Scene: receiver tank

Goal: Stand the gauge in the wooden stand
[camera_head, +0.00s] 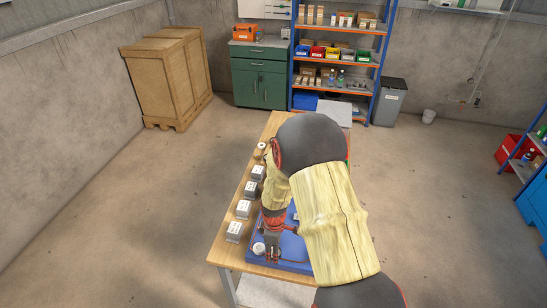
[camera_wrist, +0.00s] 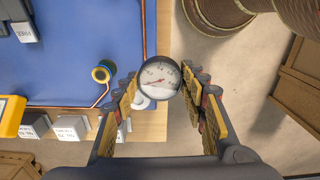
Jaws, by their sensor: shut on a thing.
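The gauge (camera_wrist: 158,78) has a round white dial with a red needle, seen face-on in the wrist view. My gripper (camera_wrist: 165,100) is shut on it, with one finger on each side. In the head view my gripper (camera_head: 272,246) is low over the near left part of the blue mat, and my arm hides much of the table.
Several grey labelled blocks (camera_head: 243,209) line the left edge of the wooden table (camera_head: 228,253). Open floor surrounds the table.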

